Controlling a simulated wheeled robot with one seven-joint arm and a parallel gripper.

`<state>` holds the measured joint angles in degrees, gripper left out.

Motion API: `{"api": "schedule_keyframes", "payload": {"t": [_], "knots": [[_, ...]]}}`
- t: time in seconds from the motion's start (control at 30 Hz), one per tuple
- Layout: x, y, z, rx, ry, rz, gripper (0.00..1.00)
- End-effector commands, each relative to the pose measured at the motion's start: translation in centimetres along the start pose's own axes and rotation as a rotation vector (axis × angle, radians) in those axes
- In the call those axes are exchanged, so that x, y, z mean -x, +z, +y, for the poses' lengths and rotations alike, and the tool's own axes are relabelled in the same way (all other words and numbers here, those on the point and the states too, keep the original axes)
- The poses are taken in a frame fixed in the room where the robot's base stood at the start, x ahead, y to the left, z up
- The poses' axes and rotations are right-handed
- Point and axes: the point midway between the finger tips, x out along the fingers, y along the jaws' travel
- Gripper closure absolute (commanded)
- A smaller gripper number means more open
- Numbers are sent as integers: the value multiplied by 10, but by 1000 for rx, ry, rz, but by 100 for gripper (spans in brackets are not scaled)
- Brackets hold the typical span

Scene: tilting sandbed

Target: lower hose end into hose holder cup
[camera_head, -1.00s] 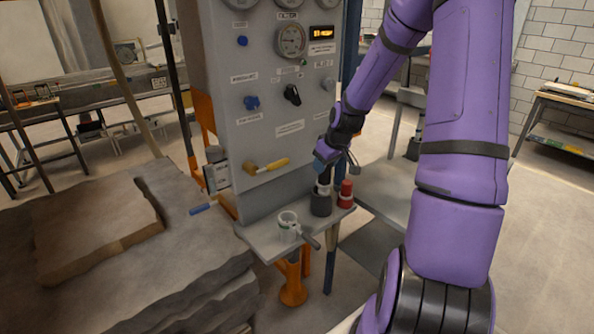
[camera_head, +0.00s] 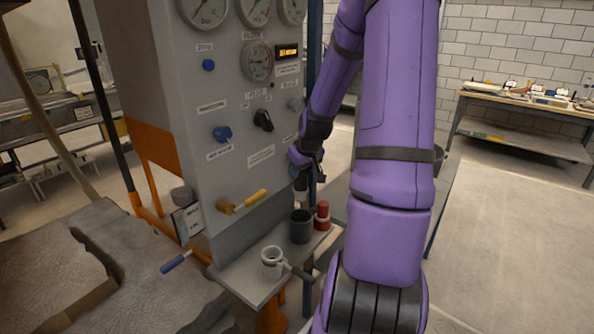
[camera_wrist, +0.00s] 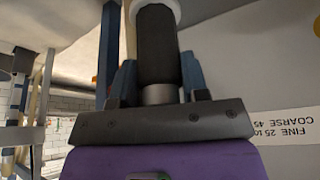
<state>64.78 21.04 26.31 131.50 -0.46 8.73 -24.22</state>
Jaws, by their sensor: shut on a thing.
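My gripper (camera_head: 303,172) is shut on the hose end (camera_wrist: 158,48), a black cylinder with a pale ring at its far end and a metal collar near the jaws. Both fingers show beside it in the wrist view (camera_wrist: 158,78). In the head view the hose end (camera_head: 301,195) points down just over the dark grey hose holder cup (camera_head: 300,230), which stands on a shelf at the panel's foot. I cannot tell whether its tip is inside the rim. The cup is not clearly seen in the wrist view.
A red object (camera_head: 322,216) stands close right of the cup. A white mug (camera_head: 271,263) and a dark handle lie nearer on the shelf (camera_head: 238,282).

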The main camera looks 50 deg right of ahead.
Motion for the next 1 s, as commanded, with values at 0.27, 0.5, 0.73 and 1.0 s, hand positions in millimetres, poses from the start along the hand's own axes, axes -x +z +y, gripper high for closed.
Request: {"api": "schedule_keyframes", "payload": {"t": [0.27, 0.5, 0.73, 1.0], "knots": [[-15, 6, -1, 1, -2, -1, 92], [-30, 13, -1, 2, -2, -2, 92], [-45, 19, -1, 2, -2, -2, 92], [-62, 26, -1, 0, -2, -2, 92]]}}
